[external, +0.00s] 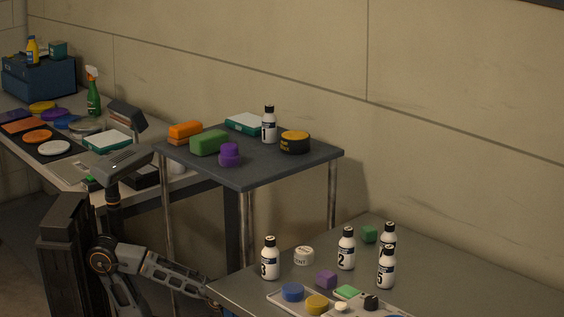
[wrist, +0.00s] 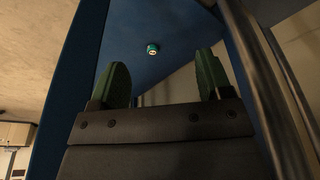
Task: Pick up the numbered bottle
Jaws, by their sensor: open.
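White numbered bottles with black caps stand upright in the external view. Bottle 1 (external: 269,126) is on the dark raised table. Bottle 3 (external: 270,259), bottle 2 (external: 346,250) and bottle 5 (external: 386,270) are on the grey right table. Another bottle (external: 388,233) stands behind bottle 5, its number mostly hidden. My gripper (wrist: 163,82) shows two green fingers spread apart in the wrist view, with nothing between them. In the external view my arm reaches low toward the right table's left edge, and the gripper itself is not clearly visible. No bottle shows in the wrist view.
The dark raised table (external: 240,176) also holds a green block, a purple piece and a yellow-topped tin (external: 295,142). A tray (external: 283,297) with small coloured pieces lies at the right table's front. The wrist view shows a blue surface (wrist: 185,25), a small teal-rimmed round piece (wrist: 152,48) and metal posts.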

